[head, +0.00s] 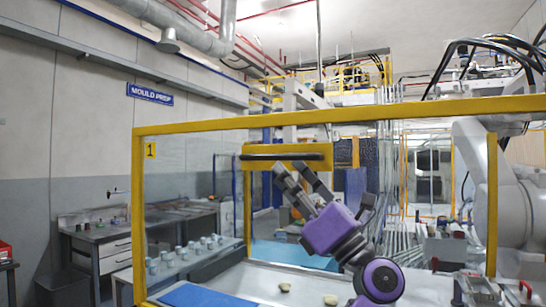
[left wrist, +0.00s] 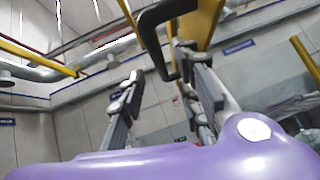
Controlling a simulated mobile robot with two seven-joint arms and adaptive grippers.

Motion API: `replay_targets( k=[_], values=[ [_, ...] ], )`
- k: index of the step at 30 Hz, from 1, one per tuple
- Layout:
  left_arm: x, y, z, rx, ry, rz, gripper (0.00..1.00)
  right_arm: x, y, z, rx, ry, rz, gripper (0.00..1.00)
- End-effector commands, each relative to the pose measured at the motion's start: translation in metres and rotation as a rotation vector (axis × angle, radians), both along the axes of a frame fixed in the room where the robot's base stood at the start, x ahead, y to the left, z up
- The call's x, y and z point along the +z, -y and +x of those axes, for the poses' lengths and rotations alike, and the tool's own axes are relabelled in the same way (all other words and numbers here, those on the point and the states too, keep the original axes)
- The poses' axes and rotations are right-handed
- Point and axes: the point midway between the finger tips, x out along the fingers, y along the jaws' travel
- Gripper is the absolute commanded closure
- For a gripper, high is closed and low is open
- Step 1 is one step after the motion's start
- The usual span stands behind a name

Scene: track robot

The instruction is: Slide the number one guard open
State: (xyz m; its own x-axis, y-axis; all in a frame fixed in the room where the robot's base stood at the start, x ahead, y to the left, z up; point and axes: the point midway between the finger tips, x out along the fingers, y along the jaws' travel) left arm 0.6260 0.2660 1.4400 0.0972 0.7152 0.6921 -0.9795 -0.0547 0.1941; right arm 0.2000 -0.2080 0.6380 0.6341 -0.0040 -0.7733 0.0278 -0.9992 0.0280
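The number one guard is a clear panel in a yellow frame (head: 330,116), with a yellow "1" label (head: 150,150) at its upper left corner. A dark bar handle (head: 283,157) sits on a yellow plate (head: 252,164) within the frame's outline. My left gripper (head: 288,168) is just below the handle, pointing up, with its fingers apart and nothing held. In the left wrist view, the black handle (left wrist: 151,34) is close ahead of the open fingers, near the right one; contact cannot be told. My right gripper is not in view.
A blue mat (head: 205,296) and small pale pieces (head: 285,287) lie on the work surface below. A grey bench (head: 100,240) stands at the left. A large white machine arm (head: 480,170) stands at the right.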

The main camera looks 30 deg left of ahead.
Motion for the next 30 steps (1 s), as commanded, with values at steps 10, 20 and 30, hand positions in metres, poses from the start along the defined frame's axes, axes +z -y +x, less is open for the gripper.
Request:
replay_targets(
  k=[10,20,30],
  values=[
    [0.038,-0.035,0.003,0.002,0.001,0.003,0.69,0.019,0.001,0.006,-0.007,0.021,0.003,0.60],
    [0.039,-0.039,0.006,0.001,-0.003,0.002,0.69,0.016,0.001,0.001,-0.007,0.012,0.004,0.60],
    [0.039,-0.039,0.005,0.001,-0.003,0.003,1.00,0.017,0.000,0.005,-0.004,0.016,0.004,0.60]
  ],
)
